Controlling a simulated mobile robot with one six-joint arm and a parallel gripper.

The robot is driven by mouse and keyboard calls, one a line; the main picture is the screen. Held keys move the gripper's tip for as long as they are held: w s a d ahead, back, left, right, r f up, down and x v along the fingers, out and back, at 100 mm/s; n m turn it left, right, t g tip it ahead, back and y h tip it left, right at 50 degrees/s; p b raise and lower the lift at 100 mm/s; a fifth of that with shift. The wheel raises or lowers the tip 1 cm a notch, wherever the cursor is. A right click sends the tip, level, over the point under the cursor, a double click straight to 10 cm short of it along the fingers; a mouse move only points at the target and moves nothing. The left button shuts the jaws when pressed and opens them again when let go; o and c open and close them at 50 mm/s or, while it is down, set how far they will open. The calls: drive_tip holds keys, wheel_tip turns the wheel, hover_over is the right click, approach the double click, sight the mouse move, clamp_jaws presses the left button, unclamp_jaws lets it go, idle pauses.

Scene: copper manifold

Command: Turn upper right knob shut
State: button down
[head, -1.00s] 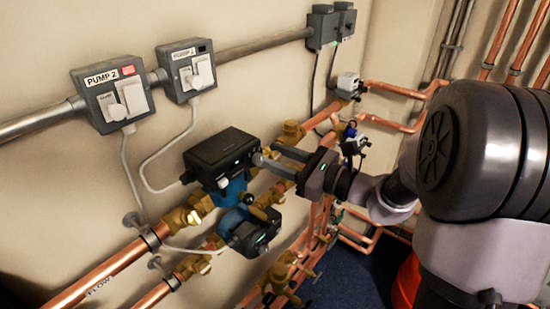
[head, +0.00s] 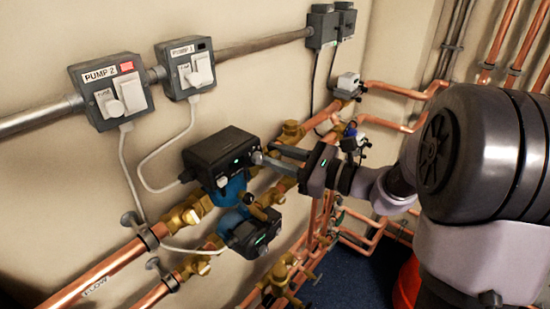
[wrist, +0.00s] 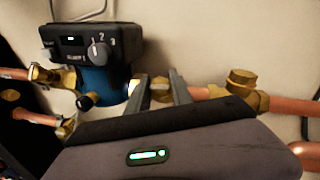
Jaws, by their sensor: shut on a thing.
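My gripper (head: 264,153) is at the brass valve just right of the upper pump (head: 222,155), on the upper copper pipe. In the wrist view, its two fingers (wrist: 162,80) stand on either side of a small brass and pale part (wrist: 160,92), beside the pump's blue body (wrist: 102,85). The fingers are shut on this part, which I take to be the upper right knob. Most of it is hidden by the fingers, so its angle cannot be read.
The lower pump (head: 256,238) sits just below. A black knob (wrist: 85,102) is left of the fingers in the wrist view. A brass fitting (wrist: 240,80) lies to their right. Pump switch boxes (head: 112,92) are on the wall, with cables hanging down.

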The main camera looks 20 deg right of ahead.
drive_tip(key=n+g+y+b, duration=0.1)
drive_tip(key=n+g, duration=0.2)
drive_tip(key=n, duration=0.2)
drive_tip(key=shift+f+n+b, duration=0.1)
drive_tip(key=shift+n+b, duration=0.3)
drive_tip(key=n+g, duration=0.3)
drive_tip(key=n, duration=0.1)
drive_tip(key=shift+n, duration=0.3)
drive_tip(key=n+g+h+p, duration=0.1)
drive_tip(key=n+g+p, duration=0.2)
drive_tip(key=n, duration=0.2)
drive_tip(key=shift+n+g+h+p, duration=0.7)
drive_tip(key=shift+n+h+p, duration=0.5)
drive_tip(key=shift+n, duration=0.7)
drive_tip(key=c, duration=1.4)
unclamp_jaws()
